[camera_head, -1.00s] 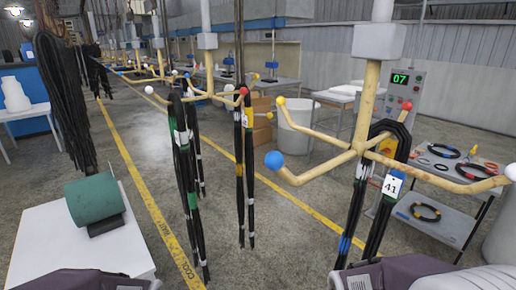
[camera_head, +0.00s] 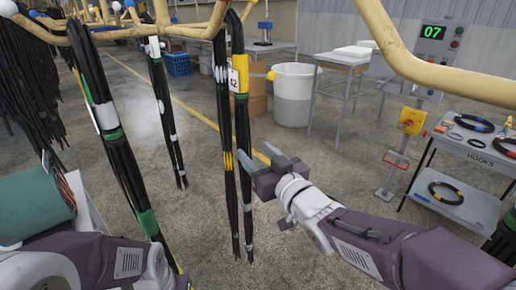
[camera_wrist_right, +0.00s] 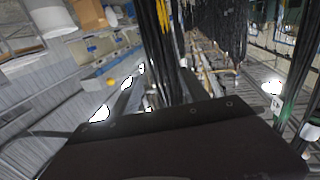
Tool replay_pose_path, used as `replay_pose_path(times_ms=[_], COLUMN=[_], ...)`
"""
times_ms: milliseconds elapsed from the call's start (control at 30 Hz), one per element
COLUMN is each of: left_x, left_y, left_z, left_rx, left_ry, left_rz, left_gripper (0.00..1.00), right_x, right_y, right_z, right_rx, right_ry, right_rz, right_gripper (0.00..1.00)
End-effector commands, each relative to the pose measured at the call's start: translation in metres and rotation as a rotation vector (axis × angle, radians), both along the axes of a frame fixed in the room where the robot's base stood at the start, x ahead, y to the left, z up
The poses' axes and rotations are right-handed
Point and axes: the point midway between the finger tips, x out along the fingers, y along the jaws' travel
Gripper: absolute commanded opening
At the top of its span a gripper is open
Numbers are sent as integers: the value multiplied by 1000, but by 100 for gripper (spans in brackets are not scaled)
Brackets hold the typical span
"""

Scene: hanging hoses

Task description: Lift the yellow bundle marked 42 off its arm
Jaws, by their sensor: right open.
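The black hose bundle with the yellow band and white tag 42 (camera_head: 239,79) hangs from a cream rack arm (camera_head: 190,31) in the head view. Its two legs hang down, one with a yellow stripe partway. My right gripper (camera_head: 264,166) is open and empty, just right of the legs and below the tag; a gap to the hoses seems to show. In the right wrist view, dark hoses with yellow marks (camera_wrist_right: 163,16) hang beyond the dark gripper body. My left arm shows at the lower left, but its fingers do not.
Another bundle with green bands (camera_head: 105,115) hangs close on the left. A cream rack arm (camera_head: 425,72) crosses the upper right. A cart with coiled hoses (camera_head: 455,145) stands right, and a grey-white bin (camera_head: 294,95) stands behind. The floor beyond the bundle is open.

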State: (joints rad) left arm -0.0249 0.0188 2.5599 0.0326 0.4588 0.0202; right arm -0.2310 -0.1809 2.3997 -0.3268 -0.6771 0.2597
Motion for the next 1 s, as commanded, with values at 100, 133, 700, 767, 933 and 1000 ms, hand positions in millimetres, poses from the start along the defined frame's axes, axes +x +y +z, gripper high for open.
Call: replay_pose_path(times_ms=[100, 133, 700, 767, 933, 1000], left_x=[0, 0, 0, 0, 0, 0], left_y=[0, 0, 0, 0, 0, 0], left_z=[1, 2, 17, 17, 16, 16], left_rx=[0, 0, 0, 0, 0, 0], left_ry=[0, 0, 0, 0, 0, 0], left_rz=[0, 0, 0, 0, 0, 0], left_gripper=[36, 36, 36, 36, 36, 36], right_x=[3, 6, 82, 83, 83, 83], right_y=[2, 3, 38, 38, 38, 38], right_z=[1, 1, 0, -1, -1, -1], right_rx=[-3, -3, -2, -2, -2, -2], right_ry=[-1, 0, 1, 1, 1, 1], right_rz=[2, 2, -1, -1, -1, -1], right_gripper=[53, 53, 53, 53, 53, 34])
